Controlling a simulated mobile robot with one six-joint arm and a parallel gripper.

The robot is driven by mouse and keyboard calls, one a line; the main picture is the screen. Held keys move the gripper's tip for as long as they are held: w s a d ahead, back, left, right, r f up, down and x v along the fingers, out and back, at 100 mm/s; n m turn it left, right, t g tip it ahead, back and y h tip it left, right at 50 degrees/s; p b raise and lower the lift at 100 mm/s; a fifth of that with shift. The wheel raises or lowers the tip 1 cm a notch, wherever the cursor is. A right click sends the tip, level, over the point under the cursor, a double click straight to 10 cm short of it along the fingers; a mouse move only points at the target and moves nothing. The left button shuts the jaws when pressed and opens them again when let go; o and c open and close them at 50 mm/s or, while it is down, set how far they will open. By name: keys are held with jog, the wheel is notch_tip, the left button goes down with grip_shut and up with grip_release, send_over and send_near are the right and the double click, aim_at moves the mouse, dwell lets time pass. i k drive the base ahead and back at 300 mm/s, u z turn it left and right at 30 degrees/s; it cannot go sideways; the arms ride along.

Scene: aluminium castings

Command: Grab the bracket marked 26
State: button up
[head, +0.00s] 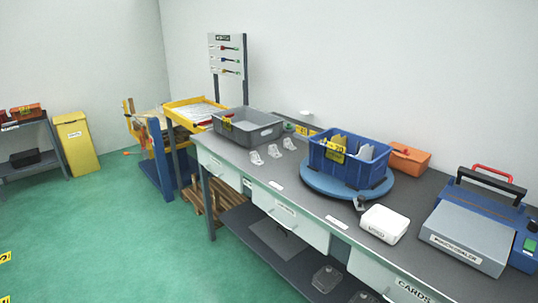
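Three small pale metal brackets stand in a row on the grey bench top (310,203): a left one (256,158), a middle one (273,152) and a right one (289,144). Any numbers on them are too small to read. A small darker grey part (360,203), perhaps another bracket, stands at the front edge of the blue turntable (318,185). A blue crate (368,174) with a yellow label sits on the turntable and holds pale pieces that I cannot make out fully. My gripper is not in view.
A grey tray (262,136) stands behind the brackets. A white box (384,224), an orange box (409,158) and a grey-and-blue machine (468,236) are to the right. The lower shelf (262,240) holds castings.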

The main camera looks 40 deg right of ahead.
aim_at(273, 151)
jog(key=z, duration=0.1)
jog(key=i, duration=0.95)
jog(key=u, duration=0.05)
